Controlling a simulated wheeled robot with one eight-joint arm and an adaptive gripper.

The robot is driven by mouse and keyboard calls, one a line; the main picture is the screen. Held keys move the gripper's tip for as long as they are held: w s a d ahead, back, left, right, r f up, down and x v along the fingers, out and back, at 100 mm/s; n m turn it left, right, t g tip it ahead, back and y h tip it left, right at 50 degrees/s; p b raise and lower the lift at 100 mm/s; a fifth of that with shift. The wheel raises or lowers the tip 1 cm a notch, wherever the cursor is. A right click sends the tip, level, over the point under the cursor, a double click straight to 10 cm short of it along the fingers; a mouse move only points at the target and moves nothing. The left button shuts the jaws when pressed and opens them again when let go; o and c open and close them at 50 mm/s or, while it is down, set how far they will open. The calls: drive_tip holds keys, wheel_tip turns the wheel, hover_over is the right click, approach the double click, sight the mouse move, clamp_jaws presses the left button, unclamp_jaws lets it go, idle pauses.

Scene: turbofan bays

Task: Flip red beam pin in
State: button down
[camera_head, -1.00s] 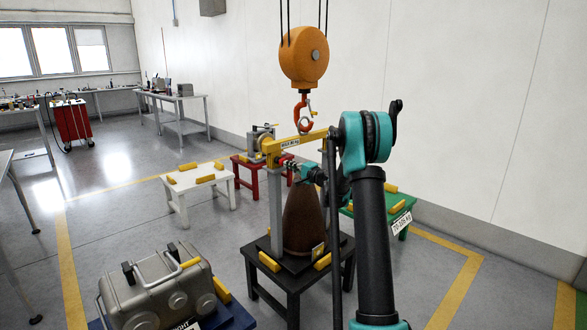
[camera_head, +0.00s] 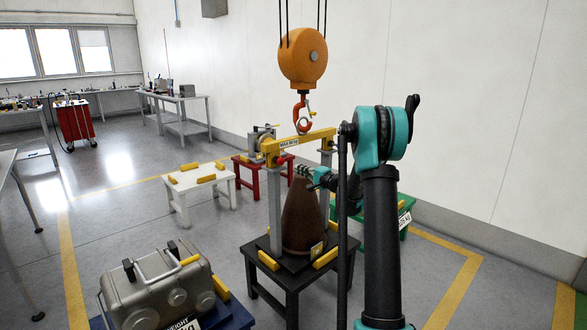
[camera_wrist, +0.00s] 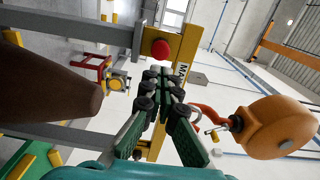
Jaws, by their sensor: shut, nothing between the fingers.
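The red beam pin (camera_head: 281,160) shows as a round red knob at the left end of the yellow lifting beam (camera_head: 308,139). In the wrist view the pin (camera_wrist: 160,48) sits face-on against the yellow beam (camera_wrist: 184,58). How deep it sits I cannot tell. My gripper (camera_head: 301,170) is to the right of the pin and slightly below it, apart from it. In the wrist view my gripper (camera_wrist: 166,84) has its green fingers together, with nothing between them, below the pin.
The orange crane hook block (camera_head: 303,60) hangs over the beam, its red hook at the beam's middle. A brown cone (camera_head: 303,218) stands below on the black table (camera_head: 290,276), between grey posts. A grey engine-like case (camera_head: 160,288) is at front left.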

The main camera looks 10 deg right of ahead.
drive_tip(key=v, duration=0.5)
drive_tip(key=shift+s+d, duration=0.15)
drive_tip(key=s+a+f+n+g+h, duration=0.1)
drive_tip(key=s+a+f+n+g, duration=0.15)
drive_tip(key=s, duration=0.45)
drive_tip(key=s+a+f+n+g+h, duration=0.1)
drive_tip(key=s+a+n+g, duration=0.15)
drive_tip(key=s, duration=0.55)
drive_tip(key=s+a+f+n+g+h, duration=0.1)
drive_tip(key=s+a+f+g, duration=0.1)
drive_tip(key=s+a, duration=0.35)
drive_tip(key=s+d+f+n+g+h, duration=0.1)
drive_tip(key=s+d+f+h, duration=0.1)
drive_tip(key=s, duration=0.7)
drive_tip(key=s+d+f+n+g+h, duration=0.1)
drive_tip(key=s+d+f+n+h, duration=0.1)
drive_tip(key=s, duration=0.8)
drive_tip(key=s+d+f+n+g+h, duration=0.1)
drive_tip(key=s+d+f+h, duration=0.2)
drive_tip(key=s+d+f, duration=0.3)
drive_tip(key=s+f, duration=0.1)
drive_tip(key=s, duration=0.2)
drive_tip(key=shift+s+f+n+h, duration=0.2)
drive_tip(key=shift+s+n+h, duration=0.1)
drive_tip(key=shift+s+n, duration=0.1)
drive_tip(key=shift+d, duration=0.1)
